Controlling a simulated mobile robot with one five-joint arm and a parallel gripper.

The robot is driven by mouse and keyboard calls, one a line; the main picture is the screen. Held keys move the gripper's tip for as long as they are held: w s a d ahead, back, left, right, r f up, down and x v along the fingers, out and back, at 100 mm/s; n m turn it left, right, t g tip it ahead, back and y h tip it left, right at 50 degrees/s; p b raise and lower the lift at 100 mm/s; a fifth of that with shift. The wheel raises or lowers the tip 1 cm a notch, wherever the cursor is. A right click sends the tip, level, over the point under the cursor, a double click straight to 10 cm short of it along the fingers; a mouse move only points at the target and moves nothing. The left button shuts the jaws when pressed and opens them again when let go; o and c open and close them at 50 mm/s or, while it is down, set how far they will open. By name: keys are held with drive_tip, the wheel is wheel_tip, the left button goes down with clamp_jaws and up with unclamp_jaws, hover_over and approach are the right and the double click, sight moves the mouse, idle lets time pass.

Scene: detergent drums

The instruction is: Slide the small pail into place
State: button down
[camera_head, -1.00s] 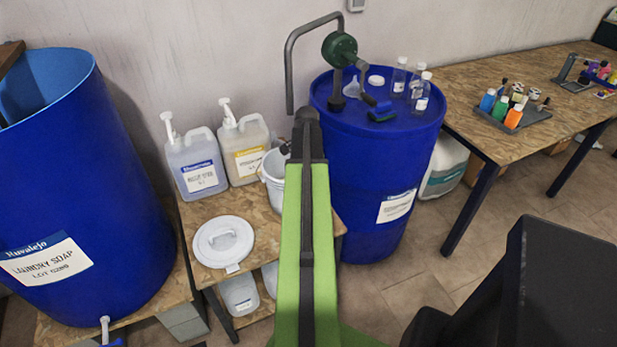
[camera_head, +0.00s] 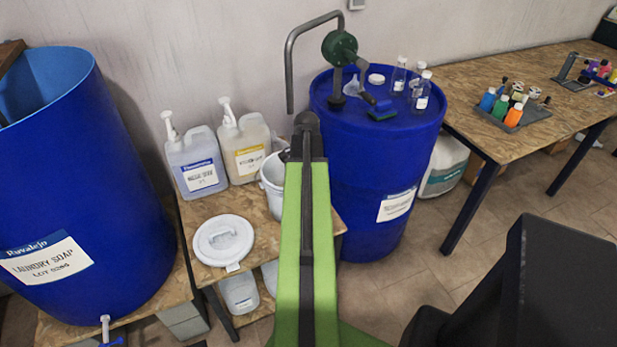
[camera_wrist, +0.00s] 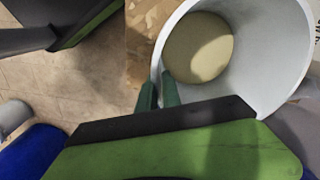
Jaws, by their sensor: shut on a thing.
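The small white pail (camera_head: 271,176) stands on the wooden table behind my green arm, which hides its right side. It is open and appears upright. In the wrist view, the pail (camera_wrist: 276,62) fills the upper right, with a tan, smooth round area at the bottom of its inside. My gripper (camera_wrist: 158,90) is shut on the pail's near wall at the rim, with one green finger on the inside and one outside. In the head view my fingertips are hidden behind the arm.
A white lid (camera_head: 223,241) lies left of the pail. Two pump jugs (camera_head: 199,165) (camera_head: 245,149) stand behind. A blue drum (camera_head: 372,165) with a hand pump is close on the right. A large blue drum (camera_head: 75,190) stands left. Bare wood shows in front of the pail.

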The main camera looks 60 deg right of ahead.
drive_tip(key=s+a, duration=0.3)
drive_tip(key=a, duration=0.3)
drive_tip(key=shift+s+a+r, duration=0.15)
drive_tip(key=shift+s+a, duration=0.15)
drive_tip(key=shift+a, duration=0.1)
drive_tip(key=c, duration=1.5)
unclamp_jaws()
drive_tip(key=shift+d, duration=0.1)
drive_tip(key=shift+o, duration=0.2)
wheel_tip(320, 180, up, 18)
drive_tip(key=p, duration=1.7)
drive_tip(key=shift+f+p, duration=0.25)
drive_tip(key=shift+p, duration=0.1)
drive_tip(key=shift+f, duration=0.1)
